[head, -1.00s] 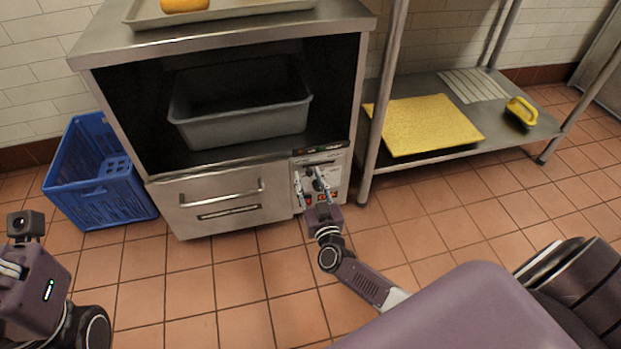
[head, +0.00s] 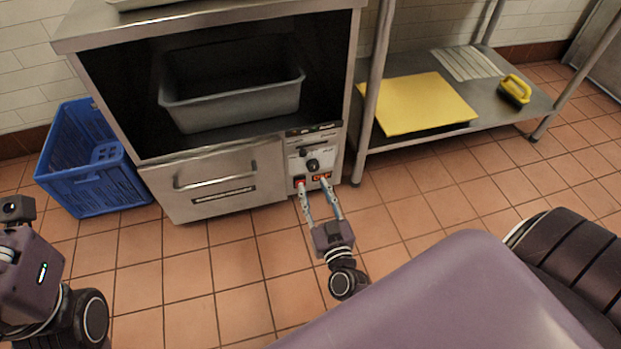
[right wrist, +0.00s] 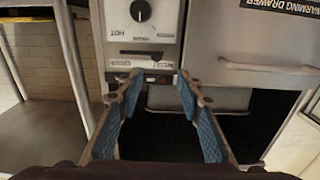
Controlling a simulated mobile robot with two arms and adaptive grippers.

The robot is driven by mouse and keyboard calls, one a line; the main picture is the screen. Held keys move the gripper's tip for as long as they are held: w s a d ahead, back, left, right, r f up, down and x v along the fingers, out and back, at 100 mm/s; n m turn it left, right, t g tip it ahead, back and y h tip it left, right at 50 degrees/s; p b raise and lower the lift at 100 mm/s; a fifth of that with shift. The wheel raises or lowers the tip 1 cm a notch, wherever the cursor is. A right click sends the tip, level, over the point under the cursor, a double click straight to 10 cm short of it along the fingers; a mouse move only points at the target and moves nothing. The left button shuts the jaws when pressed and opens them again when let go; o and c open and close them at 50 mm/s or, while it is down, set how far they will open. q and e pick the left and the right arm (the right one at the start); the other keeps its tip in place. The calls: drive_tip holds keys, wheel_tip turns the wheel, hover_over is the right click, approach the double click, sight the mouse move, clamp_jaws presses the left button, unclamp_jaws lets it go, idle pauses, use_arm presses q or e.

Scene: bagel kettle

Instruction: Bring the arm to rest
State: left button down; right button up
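My right gripper (head: 313,184) is open and empty, with its two blue-padded fingers spread apart. In the head view its tips overlap the lower edge of the warmer's control panel (head: 311,161), just below the black dial (head: 313,165); I cannot tell whether they touch. In the right wrist view the fingers (right wrist: 159,77) are apart with nothing between them, and the panel with its dial (right wrist: 140,10) lies beyond. My left arm is at the left edge of the head view; its wrist shows, but its fingers cannot be made out.
The steel warmer has a drawer (head: 221,186) and an open bay holding a grey tub (head: 235,108). A blue crate (head: 105,185) stands left of it. A steel shelf at right holds a yellow board (head: 415,103) and a yellow-handled brush (head: 515,89). Tiled floor before the warmer is clear.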

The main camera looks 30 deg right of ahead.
drive_tip(key=shift+s+a, duration=0.1)
drive_tip(key=shift+s, duration=0.25)
idle(0.3)
